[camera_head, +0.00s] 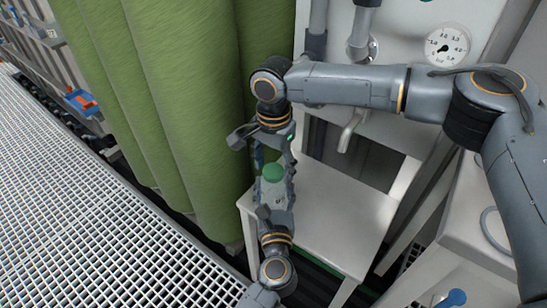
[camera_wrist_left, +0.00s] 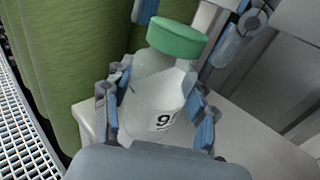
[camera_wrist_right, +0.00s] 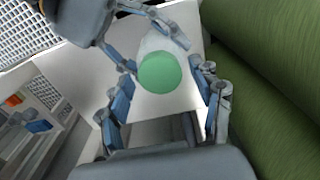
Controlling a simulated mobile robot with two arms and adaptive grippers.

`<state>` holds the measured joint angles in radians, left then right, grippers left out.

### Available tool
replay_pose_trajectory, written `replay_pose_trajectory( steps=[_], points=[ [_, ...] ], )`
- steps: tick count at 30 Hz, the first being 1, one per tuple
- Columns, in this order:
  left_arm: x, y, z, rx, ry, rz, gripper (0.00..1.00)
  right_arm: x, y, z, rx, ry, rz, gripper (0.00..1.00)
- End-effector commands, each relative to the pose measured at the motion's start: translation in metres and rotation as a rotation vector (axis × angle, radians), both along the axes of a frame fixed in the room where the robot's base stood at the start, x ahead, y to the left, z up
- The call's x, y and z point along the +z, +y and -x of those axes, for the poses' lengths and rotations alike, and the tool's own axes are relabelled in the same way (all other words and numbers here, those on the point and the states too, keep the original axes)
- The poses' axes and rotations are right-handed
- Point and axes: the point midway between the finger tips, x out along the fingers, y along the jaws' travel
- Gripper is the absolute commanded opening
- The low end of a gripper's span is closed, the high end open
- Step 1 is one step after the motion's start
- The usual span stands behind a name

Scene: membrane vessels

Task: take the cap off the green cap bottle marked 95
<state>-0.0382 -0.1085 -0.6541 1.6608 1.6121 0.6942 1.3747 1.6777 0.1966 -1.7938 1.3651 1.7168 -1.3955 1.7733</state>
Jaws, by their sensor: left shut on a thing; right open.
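The bottle (camera_wrist_left: 155,95) is translucent white with a green cap (camera_head: 272,172); the cap is on it. A black 9 shows on its label in the left wrist view, and the following digit is cut off by a finger. My left gripper (camera_head: 273,192) is shut on the bottle's body and holds it slightly tilted, over the white table. My right gripper (camera_head: 274,158) points down from above, open, with its fingers on either side of the cap and apart from it. The cap also shows between the right fingers in the right wrist view (camera_wrist_right: 160,72).
The white table (camera_head: 335,215) is bare around the grippers. Tall green membrane vessels (camera_head: 180,100) stand close on the left, beside a metal grating (camera_head: 80,200). A tap (camera_head: 350,130) and a pressure gauge (camera_head: 447,46) are on the white panel behind.

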Motion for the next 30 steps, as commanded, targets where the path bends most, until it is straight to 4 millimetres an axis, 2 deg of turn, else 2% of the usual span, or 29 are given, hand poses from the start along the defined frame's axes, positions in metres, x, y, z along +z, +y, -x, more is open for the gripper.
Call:
replay_pose_trajectory(
  steps=[6,8,15,16,17,20,30],
  points=[
    [-0.0001,0.0000,0.0000,0.000,0.000,0.000,0.00,-0.0006,0.0000,0.0000,0.000,0.000,0.000,0.65],
    [0.0000,0.0000,0.0000,0.000,0.000,0.000,0.00,-0.0006,0.0000,0.0000,0.001,0.000,0.000,0.55],
    [-0.0001,0.0000,0.0000,0.000,0.000,0.000,0.00,-0.0005,0.0000,0.0000,0.001,0.000,0.000,0.08],
    [-0.0001,0.0000,0.0000,0.000,0.000,0.000,0.00,-0.0005,0.0001,0.0001,0.001,0.000,0.000,0.07],
    [0.0000,0.0000,0.0000,0.000,0.000,0.000,0.00,-0.0005,0.0001,0.0001,0.001,0.000,0.000,0.49],
    [0.0000,0.0000,0.0000,0.000,0.000,0.000,0.00,-0.0005,0.0001,0.0001,0.001,0.000,0.000,0.68],
    [0.0000,0.0000,0.0000,0.000,0.000,0.000,0.00,0.0029,0.0002,-0.0002,0.001,-0.001,-0.001,0.68]
  ],
)
